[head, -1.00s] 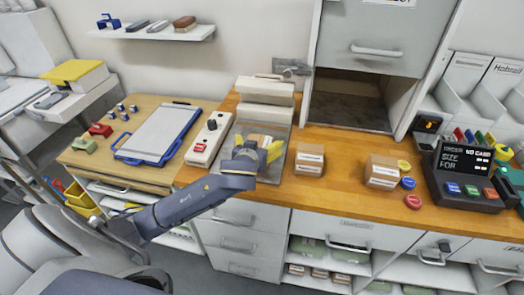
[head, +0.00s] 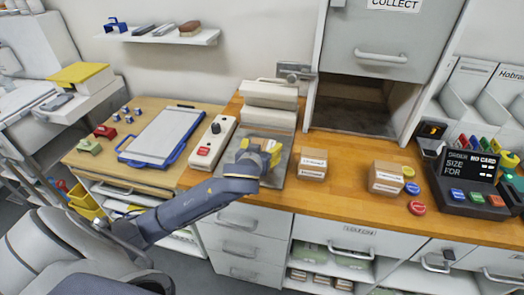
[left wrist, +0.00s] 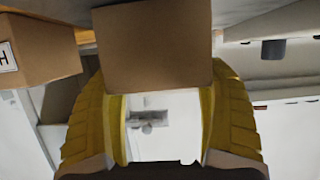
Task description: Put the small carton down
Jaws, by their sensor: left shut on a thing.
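My left gripper (head: 262,149) is over the grey metal plate (head: 279,178) of the bench device. Its yellow fingers are shut on a small brown carton (left wrist: 152,45), which fills the space between them in the left wrist view. In the head view the fingers hide most of this carton, and I cannot tell whether it touches the plate. Another small carton (head: 313,163) with a white label stands on the wooden counter just right of the plate. A larger carton (head: 385,178) stands further right. My right gripper is not in view.
A white control box (head: 211,143) with a black knob and red label lies left of the plate. A blue clipboard (head: 160,136) lies beyond it. Round buttons and an order display (head: 470,170) are at the right. The counter between the two standing cartons is clear.

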